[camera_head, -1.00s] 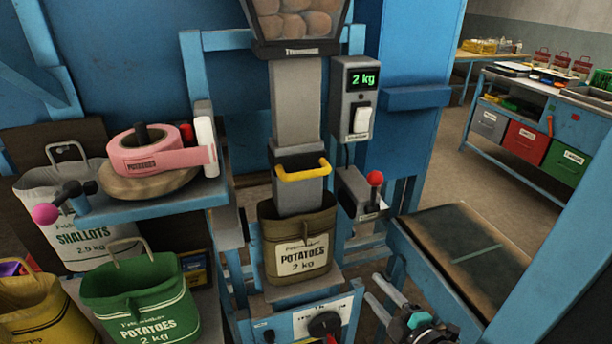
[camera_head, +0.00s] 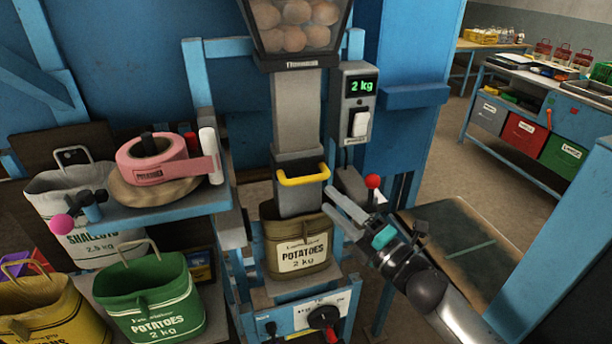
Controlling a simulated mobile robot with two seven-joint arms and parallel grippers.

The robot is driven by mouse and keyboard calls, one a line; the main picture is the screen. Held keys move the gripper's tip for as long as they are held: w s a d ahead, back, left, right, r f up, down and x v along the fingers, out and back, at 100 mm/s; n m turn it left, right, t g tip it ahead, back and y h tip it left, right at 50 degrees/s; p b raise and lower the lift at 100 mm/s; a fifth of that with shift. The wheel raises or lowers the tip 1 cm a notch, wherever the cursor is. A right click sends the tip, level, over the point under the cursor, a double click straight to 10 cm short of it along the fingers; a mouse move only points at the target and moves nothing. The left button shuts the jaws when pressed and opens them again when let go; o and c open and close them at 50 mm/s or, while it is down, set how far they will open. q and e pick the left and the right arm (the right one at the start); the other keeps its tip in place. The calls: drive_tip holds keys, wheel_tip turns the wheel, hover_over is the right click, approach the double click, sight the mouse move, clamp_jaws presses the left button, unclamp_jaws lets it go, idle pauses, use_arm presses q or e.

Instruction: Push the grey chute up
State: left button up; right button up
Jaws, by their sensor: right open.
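The grey chute (camera_head: 297,110) hangs upright below the hopper of potatoes. A yellow handle (camera_head: 303,176) is on its lower sleeve. The chute's lower end reaches into the mouth of the brown potato sack (camera_head: 302,246), which stands on a small blue platform. My right gripper (camera_head: 338,208) is open and empty, to the right of the sack's top and a little below and right of the yellow handle, apart from the handle. I cannot tell whether a fingertip touches the sack. My left gripper is not in view.
A control box reading 2 kg (camera_head: 358,102) and a red-knobbed lever (camera_head: 373,182) stand right of the chute. A shelf with a pink tape roll (camera_head: 152,162) is at left. Green (camera_head: 150,300) and white (camera_head: 82,205) sacks stand below it.

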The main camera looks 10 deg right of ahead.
sight(309, 182)
drive_tip(key=p+x, duration=0.1)
drive_tip(key=x, duration=0.7)
drive_tip(key=shift+w+a, duration=0.15)
drive_tip(key=shift+w, duration=0.15)
clamp_jaws()
idle(1.2)
